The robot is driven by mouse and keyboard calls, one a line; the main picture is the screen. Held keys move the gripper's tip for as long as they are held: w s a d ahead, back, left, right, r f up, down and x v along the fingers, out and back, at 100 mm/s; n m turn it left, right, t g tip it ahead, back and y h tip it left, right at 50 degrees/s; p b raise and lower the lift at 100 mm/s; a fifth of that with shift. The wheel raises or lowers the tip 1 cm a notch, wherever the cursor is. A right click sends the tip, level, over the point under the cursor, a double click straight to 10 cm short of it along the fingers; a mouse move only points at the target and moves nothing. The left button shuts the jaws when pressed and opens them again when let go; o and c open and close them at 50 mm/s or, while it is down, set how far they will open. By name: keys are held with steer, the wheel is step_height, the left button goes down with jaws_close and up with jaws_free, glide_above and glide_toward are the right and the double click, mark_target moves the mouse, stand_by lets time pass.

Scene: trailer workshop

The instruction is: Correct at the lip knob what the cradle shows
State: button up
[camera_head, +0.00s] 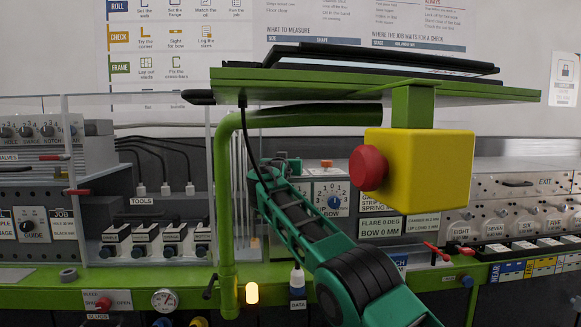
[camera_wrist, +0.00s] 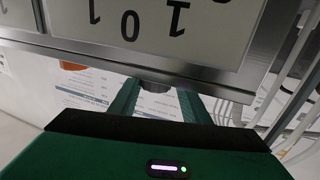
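My green gripper (camera_wrist: 157,92) is at the front of a pale dial plate (camera_wrist: 185,25) in the wrist view. The plate's figures appear upside down, with 1, 0 and 1 in view. A dark round part (camera_wrist: 156,88), perhaps a knob, shows between the two fingers, which stand apart; contact cannot be made out. No knob marked lip is readable. A sign (camera_head: 380,226) reads flare 0 deg, bow 0 mm. A smaller sign (camera_head: 418,223) seems to read lip long 2 mm.
A yellow box with a red button (camera_head: 369,168) hangs under the green-edged overhead board (camera_head: 480,93), beside my arm. A green post (camera_head: 226,200) stands left of it. Red-handled parts (camera_head: 438,252) lie at the right. White cables (camera_wrist: 297,105) run beside the plate.

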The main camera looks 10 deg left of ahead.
steer(key=shift+o, duration=0.3)
steer(key=shift+d, duration=0.1)
steer(key=shift+s+d, duration=0.2)
steer(key=shift+s, duration=0.15)
steer(key=shift+s+a+f, duration=0.1)
steer(key=shift+s, duration=1.55)
steer(key=shift+s+a, duration=0.1)
steer(key=shift+s, duration=1.55)
